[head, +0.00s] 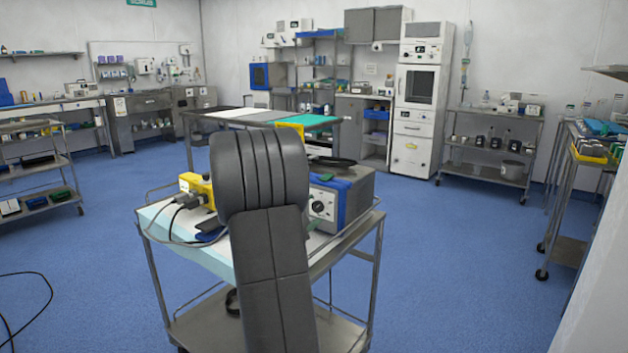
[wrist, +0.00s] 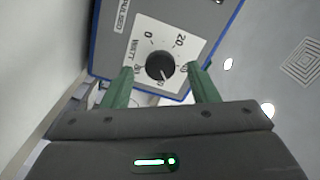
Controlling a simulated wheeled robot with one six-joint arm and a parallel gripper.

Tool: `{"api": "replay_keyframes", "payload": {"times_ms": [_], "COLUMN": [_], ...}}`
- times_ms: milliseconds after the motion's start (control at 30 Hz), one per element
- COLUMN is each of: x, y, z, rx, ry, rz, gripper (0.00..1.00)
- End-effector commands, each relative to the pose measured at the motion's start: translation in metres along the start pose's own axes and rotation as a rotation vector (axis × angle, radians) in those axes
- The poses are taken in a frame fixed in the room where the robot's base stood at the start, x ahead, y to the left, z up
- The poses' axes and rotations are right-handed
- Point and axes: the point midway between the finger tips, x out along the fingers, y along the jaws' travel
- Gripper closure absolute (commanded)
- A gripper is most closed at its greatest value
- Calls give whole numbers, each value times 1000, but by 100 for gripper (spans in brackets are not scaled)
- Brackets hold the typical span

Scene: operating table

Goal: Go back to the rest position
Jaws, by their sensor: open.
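A grey device with blue edges (head: 352,200) stands on the right part of the cart top. Its front has a white dial plate with a dark round knob (head: 319,207). In the wrist view the device (wrist: 110,55) faces me, tilted, with the knob (wrist: 160,66) in the middle of a WATT scale. My gripper (wrist: 161,71) is open. Its two green fingers stand on either side of the knob, with gaps visible between fingers and knob. In the head view my dark arm hides most of the gripper and part of the device.
The metal cart (head: 350,250) also bears a yellow device (head: 196,187) with cables, left of my arm. A long table (head: 240,115) stands behind. A shelf cart (head: 490,140) and a side rack (head: 570,200) stand to the right. Blue floor (head: 450,270) is clear right of the cart.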

Motion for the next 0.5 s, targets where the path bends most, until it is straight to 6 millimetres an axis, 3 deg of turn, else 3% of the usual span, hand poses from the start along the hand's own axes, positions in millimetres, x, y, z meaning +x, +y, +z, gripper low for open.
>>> {"api": "replay_keyframes", "payload": {"times_ms": [200, 500], "x": [21, 20], "y": [0, 0], "z": [0, 0], "rx": [-2, -19], "ry": [0, -1], "rz": [0, -1], "gripper": [46, 46]}}
